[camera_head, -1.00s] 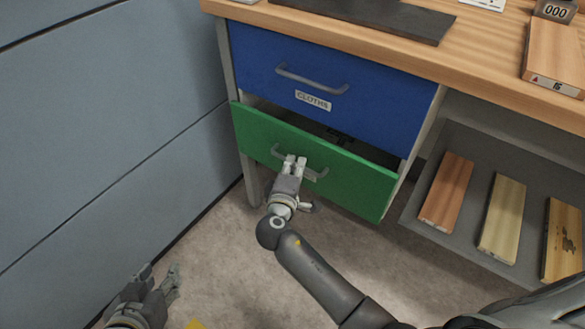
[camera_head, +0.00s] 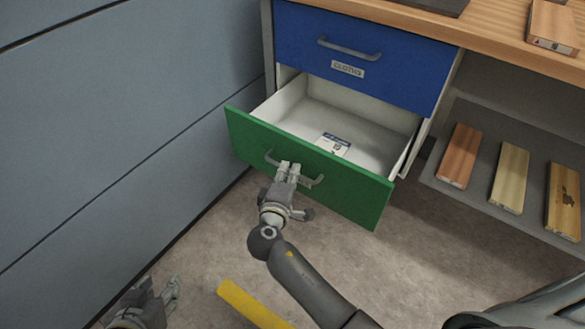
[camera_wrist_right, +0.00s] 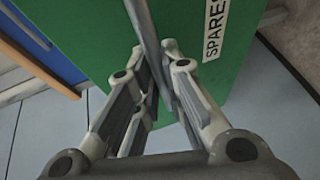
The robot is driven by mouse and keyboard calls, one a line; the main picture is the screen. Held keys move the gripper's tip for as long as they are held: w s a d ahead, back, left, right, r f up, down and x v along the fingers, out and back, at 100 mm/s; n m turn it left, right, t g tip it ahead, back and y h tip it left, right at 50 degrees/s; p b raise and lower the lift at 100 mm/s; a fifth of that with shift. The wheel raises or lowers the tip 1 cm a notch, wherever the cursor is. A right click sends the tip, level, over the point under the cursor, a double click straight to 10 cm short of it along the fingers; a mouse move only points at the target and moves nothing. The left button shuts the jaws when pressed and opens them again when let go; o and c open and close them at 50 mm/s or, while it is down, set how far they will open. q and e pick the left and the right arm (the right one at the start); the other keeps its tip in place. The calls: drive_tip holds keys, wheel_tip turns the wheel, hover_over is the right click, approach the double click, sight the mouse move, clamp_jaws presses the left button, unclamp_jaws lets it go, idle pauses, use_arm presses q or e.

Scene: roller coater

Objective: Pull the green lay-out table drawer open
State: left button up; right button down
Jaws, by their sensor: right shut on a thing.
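The green drawer (camera_head: 335,187) under the lay-out table stands well open, with its white interior showing. A small white and dark card or packet (camera_head: 334,144) lies inside it. My right gripper (camera_head: 288,170) is shut on the drawer's grey bar handle (camera_head: 313,181). In the right wrist view the fingers of my right gripper (camera_wrist_right: 158,62) close around the handle (camera_wrist_right: 150,40), in front of the green face (camera_wrist_right: 95,30) with a "SPARES" label (camera_wrist_right: 214,25). My left gripper (camera_head: 160,292) is low at the left, apart from the drawer, its fingers spread and empty.
A blue drawer (camera_head: 390,72) labelled "CLOTHS" is shut above the green one. A blue-grey wall panel (camera_head: 110,120) stands close on the left. A grey shelf (camera_head: 533,217) at right holds several wooden boards. A yellow strip (camera_head: 250,304) lies on the floor.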

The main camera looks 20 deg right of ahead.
drive_tip(key=shift+s+a, duration=0.25)
drive_tip(key=c, duration=1.5)
unclamp_jaws()
drive_tip(key=v, duration=1.2)
